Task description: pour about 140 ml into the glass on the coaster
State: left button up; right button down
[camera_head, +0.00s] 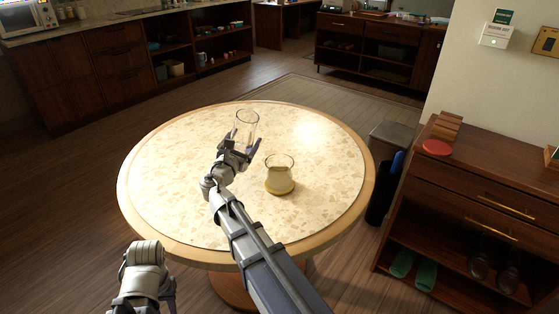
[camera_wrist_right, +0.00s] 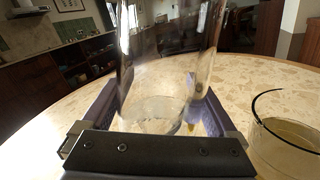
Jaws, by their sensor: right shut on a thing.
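A clear glass (camera_head: 280,161) stands upright on a yellow coaster (camera_head: 279,188) on the round table. It holds pale yellowish liquid in its lower part, and it also shows at the right edge of the right wrist view (camera_wrist_right: 284,150). My right gripper (camera_head: 241,148) is shut on a clear, tall vessel (camera_head: 246,122), left of and behind the glass.
The round speckled table (camera_head: 165,185) has a wooden rim and is otherwise clear. A wooden cabinet (camera_head: 470,200) with a red disc (camera_head: 436,148) on top stands at the right. A grey bin (camera_head: 396,137) and a dark holder (camera_head: 379,203) stand between table and cabinet.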

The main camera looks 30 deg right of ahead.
jog(key=shift+s+d+f+n, duration=0.1)
jog(key=shift+f+n, duration=0.15)
jog(key=shift+n, duration=0.65)
jog(key=shift+s+f+n, duration=0.1)
jog(key=shift+f+n, duration=0.1)
jog(key=shift+n, duration=0.7)
